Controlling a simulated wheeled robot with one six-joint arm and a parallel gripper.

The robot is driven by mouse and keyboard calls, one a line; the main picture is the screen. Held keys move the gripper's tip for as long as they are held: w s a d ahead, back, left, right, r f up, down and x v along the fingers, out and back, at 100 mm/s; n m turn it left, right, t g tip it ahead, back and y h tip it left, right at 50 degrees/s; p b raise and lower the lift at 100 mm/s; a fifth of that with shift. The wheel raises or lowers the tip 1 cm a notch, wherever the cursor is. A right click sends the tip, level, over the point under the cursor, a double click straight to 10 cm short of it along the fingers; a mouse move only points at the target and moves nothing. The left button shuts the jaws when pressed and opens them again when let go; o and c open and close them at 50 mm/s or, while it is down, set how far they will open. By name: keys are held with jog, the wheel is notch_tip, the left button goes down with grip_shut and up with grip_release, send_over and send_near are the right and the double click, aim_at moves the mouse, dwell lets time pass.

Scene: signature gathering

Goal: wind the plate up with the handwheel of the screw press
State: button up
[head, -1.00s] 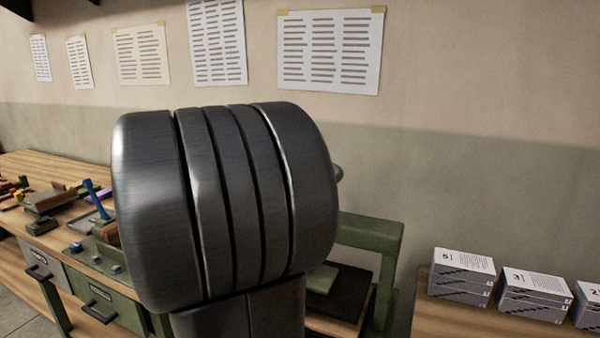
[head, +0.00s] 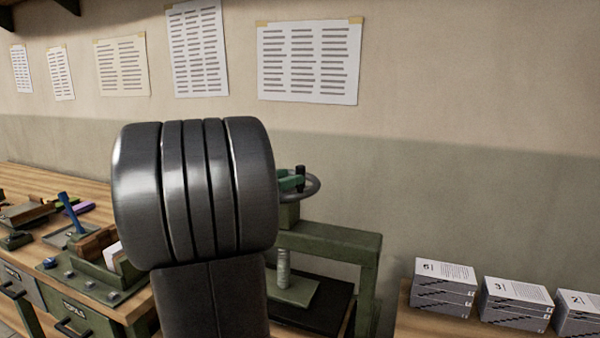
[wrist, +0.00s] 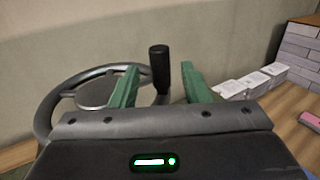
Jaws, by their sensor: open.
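The screw press has a green frame (head: 335,243) and stands right of my arm in the head view. Its grey handwheel (head: 314,187) sits on top, partly hidden by my gripper and arm; its rim also shows in the wrist view (wrist: 47,112). The wheel's black upright knob (wrist: 160,68) stands between and beyond my two green fingers in the wrist view. My gripper (wrist: 160,85) is open, one finger on each side of the knob; contact cannot be told. The threaded screw (head: 283,265) runs down to the green plate (head: 294,291), above a dark bed (head: 330,308).
Stacks of numbered printed sheets (head: 445,287) stand on the wooden surface at right. A left bench (head: 60,180) carries tools, a blue-handled item (head: 68,212) and a green fixture (head: 95,275). The wall behind holds posted sheets (head: 310,60).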

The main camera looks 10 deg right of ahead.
aim_at(300, 188)
jog(key=shift+x, duration=2.35)
grip_shut()
